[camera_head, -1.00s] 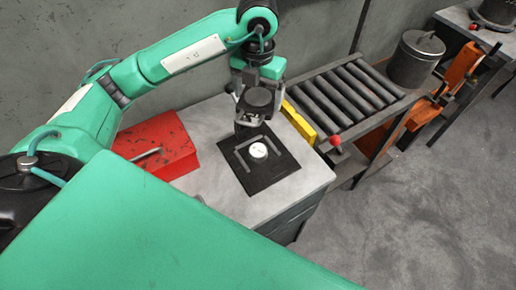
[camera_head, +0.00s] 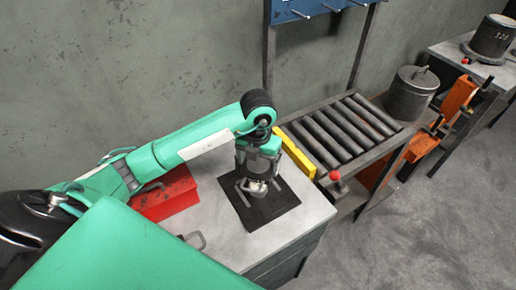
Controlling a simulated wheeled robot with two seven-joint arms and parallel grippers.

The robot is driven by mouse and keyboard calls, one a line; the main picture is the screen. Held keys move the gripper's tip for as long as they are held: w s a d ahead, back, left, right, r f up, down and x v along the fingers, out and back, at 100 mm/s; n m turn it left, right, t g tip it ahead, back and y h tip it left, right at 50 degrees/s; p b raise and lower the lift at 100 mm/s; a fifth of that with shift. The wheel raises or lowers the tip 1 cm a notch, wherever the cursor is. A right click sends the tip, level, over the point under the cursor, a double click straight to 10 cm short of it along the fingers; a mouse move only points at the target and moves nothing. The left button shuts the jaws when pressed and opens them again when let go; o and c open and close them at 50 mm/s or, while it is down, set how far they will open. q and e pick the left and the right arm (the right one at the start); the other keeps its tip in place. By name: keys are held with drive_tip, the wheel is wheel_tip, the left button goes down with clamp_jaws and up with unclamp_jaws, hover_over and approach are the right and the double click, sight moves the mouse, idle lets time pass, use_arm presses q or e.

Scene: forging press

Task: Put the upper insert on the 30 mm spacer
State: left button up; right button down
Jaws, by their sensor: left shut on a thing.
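My left gripper (camera_head: 258,184) points down over the black mat (camera_head: 277,207) on the grey bench top. It is shut on the upper insert (camera_head: 258,177), a dark round piece that is mostly hidden by the gripper. The spacer (camera_head: 259,189) is a small pale round piece, showing only in part just below the gripper, at the mat's angled grey bracket. I cannot tell whether the insert touches the spacer or hangs slightly above it. My right gripper is out of view.
A red box (camera_head: 166,196) stands left of the mat, with a grey handle (camera_head: 192,239) in front of it. A yellow bar (camera_head: 297,152) and a roller conveyor (camera_head: 340,130) lie to the right. A lidded pot (camera_head: 411,95) stands beyond. A blue panel (camera_head: 305,8) hangs behind.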

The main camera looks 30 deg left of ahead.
sight(258, 165)
use_arm(q)
wheel_tip(258, 165, down, 3)
drive_tip(key=shift+f+p, duration=0.15)
drive_tip(key=shift+p, duration=0.15)
wheel_tip(258, 165, down, 4)
drive_tip(key=shift+r+p, duration=0.15)
drive_tip(key=shift+p, duration=0.35)
drive_tip(key=shift+f, duration=0.3)
drive_tip(key=shift+f, duration=0.1)
drive_tip(key=o, duration=1.9)
drive_tip(key=shift+f, duration=0.1)
